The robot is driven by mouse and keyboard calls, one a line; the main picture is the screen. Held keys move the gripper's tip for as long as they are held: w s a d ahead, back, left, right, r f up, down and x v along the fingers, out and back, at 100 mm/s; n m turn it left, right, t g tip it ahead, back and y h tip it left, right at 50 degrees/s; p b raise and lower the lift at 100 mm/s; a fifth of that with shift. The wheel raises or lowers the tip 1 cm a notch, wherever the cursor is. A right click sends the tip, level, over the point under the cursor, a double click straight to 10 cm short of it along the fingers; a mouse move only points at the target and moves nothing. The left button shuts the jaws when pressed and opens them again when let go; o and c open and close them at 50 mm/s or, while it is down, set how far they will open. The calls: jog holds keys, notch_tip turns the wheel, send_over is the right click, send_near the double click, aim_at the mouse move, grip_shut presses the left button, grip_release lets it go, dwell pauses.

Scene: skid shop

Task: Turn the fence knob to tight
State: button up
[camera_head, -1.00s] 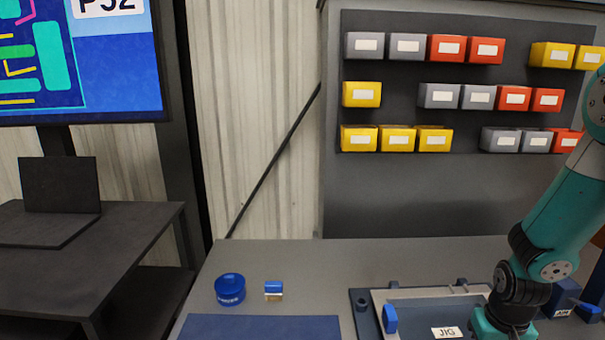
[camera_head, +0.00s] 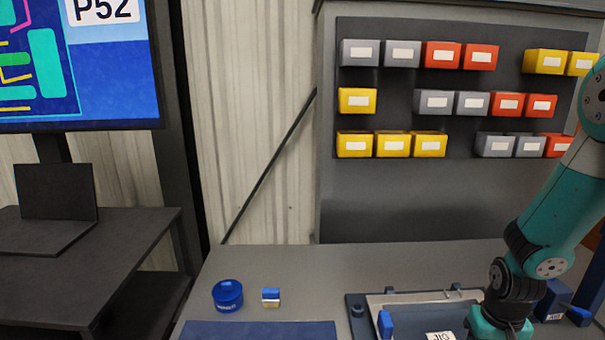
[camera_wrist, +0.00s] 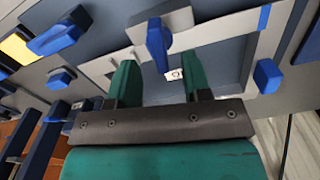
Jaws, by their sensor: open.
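In the wrist view a blue lever-like knob (camera_wrist: 158,42) stands on a light grey bar, just beyond and between my fingertips; I cannot tell for sure that it is the fence knob or how it is set. My gripper (camera_wrist: 160,78) has two teal fingers, spread open with nothing between them. A small white label (camera_wrist: 175,74) shows behind the knob. In the head view the jig (camera_head: 357,318) lies at the front edge, with a blue block (camera_head: 385,324) on its left side. My fingers are out of sight in that view.
A blue round container (camera_head: 228,296) and a small blue-and-white block (camera_head: 271,298) stand left of the jig. More blue parts, such as one (camera_wrist: 267,75) at right, surround my gripper. Wall bins (camera_head: 390,144) hang behind. The bench's back strip is clear.

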jog(key=shift+r+p, duration=1.95)
jog(key=shift+r, duration=0.75)
